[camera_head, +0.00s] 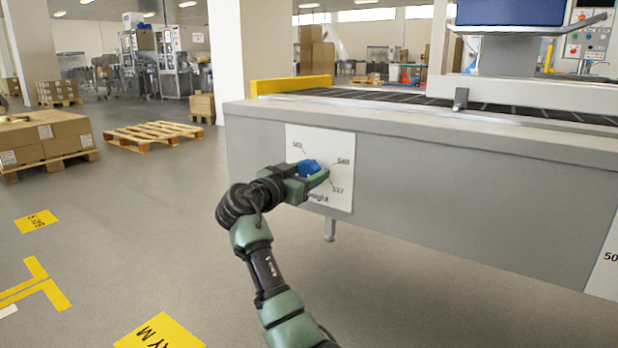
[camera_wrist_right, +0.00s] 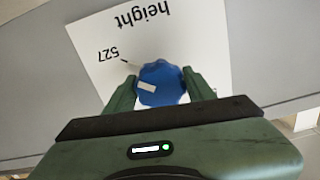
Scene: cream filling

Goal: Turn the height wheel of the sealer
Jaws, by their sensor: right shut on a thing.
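The blue height wheel (camera_head: 309,167) sits on a white dial plate (camera_head: 338,146) on the grey side of the sealer (camera_head: 430,195). The plate carries several number marks and the word "height". My right gripper (camera_head: 318,176) is at the wheel, its two green fingers on either side of it and shut on it. In the right wrist view the wheel (camera_wrist_right: 160,84) shows between the fingers, with a white mark on its face, and the "527" mark lies to its upper left. My left gripper is not in view.
A yellow rail (camera_head: 290,85) runs along the sealer's far left end. A wooden pallet (camera_head: 153,132) and boxes on another pallet (camera_head: 45,138) stand on the floor at left. The floor before the sealer is open.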

